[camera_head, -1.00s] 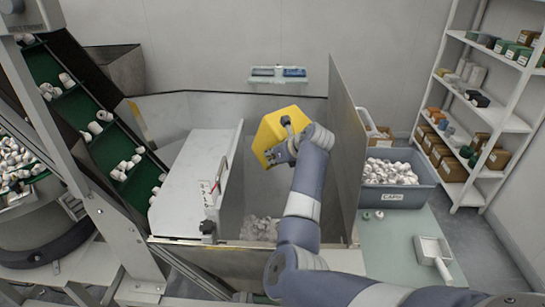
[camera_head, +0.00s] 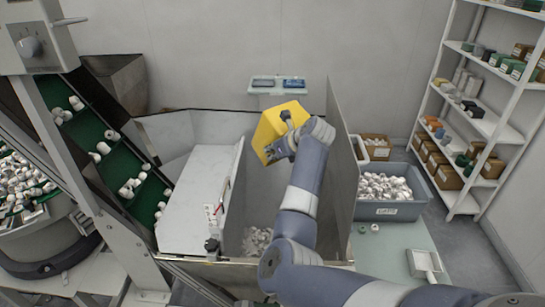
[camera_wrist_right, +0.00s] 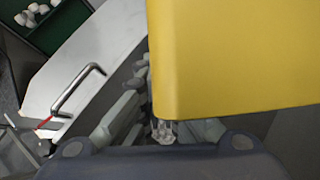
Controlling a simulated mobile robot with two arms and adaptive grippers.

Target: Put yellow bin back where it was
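The yellow bin (camera_head: 271,128) is tilted in the air above the open metal hopper (camera_head: 232,215). My right gripper (camera_head: 287,143) is at its near right side and appears shut on it. In the right wrist view the bin (camera_wrist_right: 240,55) fills the upper right, close to the gripper fingers (camera_wrist_right: 165,132). The bin's inside is hidden. White caps (camera_head: 257,240) lie at the bottom of the hopper. My left gripper is not in view.
A tall metal panel (camera_head: 342,150) stands just right of the bin. A grey-blue crate of white caps (camera_head: 380,211) and a scoop (camera_head: 424,262) are on the pale green table (camera_head: 385,250). White shelving (camera_head: 490,125) stands at the right. A conveyor (camera_head: 115,165) rises at the left.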

